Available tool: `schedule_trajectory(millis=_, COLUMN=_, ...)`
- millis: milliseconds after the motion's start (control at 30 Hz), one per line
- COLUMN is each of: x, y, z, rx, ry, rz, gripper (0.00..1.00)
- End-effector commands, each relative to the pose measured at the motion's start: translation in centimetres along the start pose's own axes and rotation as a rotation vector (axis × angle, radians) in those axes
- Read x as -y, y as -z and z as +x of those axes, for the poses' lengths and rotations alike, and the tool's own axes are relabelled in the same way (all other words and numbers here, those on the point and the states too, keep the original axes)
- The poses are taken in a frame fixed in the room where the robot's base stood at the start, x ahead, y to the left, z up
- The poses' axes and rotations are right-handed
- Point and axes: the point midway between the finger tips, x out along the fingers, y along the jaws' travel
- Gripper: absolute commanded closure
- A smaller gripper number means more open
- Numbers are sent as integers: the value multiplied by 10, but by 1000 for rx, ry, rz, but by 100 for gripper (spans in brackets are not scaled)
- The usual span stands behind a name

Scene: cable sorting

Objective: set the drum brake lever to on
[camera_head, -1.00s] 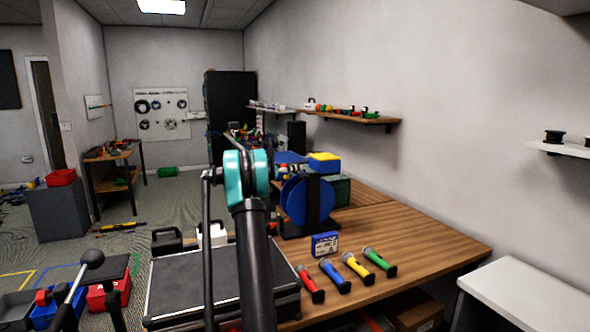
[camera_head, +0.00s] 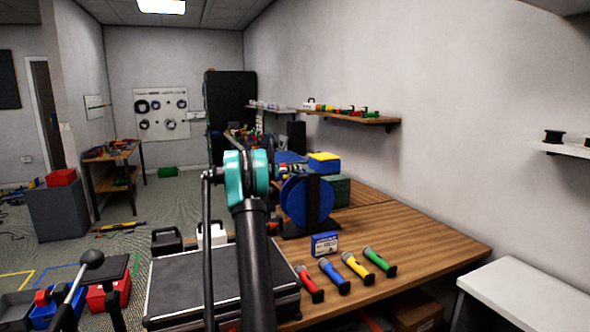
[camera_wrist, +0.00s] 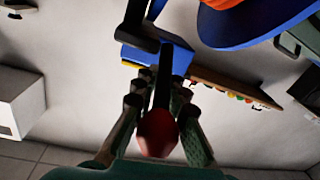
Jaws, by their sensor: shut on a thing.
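The blue cable drum (camera_head: 296,202) stands on a dark frame on the wooden table in the head view, right of my arm. Its blue rim also shows at the top right of the wrist view (camera_wrist: 240,32). The brake lever appears in the wrist view as a dark bar with a red knob (camera_wrist: 157,134). My gripper (camera_wrist: 160,88) has its fingers on both sides of this lever and is shut on it. In the head view my arm hides most of the gripper and lever. The lever's on and off marks cannot be read.
A blue-and-white box (camera_head: 325,244) and several coloured handheld tools (camera_head: 357,270) lie on the table (camera_head: 430,235) in front of the drum. A black-topped case (camera_head: 180,285) is at the left. The table's right part is clear.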

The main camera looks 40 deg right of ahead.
Motion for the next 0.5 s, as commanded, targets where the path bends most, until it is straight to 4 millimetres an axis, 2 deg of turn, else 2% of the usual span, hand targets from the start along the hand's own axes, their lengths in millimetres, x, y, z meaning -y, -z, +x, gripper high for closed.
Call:
schedule_trajectory(millis=333, x=0, y=3, z=1, rx=62, ry=12, rz=7, gripper=100)
schedule_trajectory(millis=500, x=-1, y=5, z=4, rx=150, ry=28, rz=15, gripper=100)
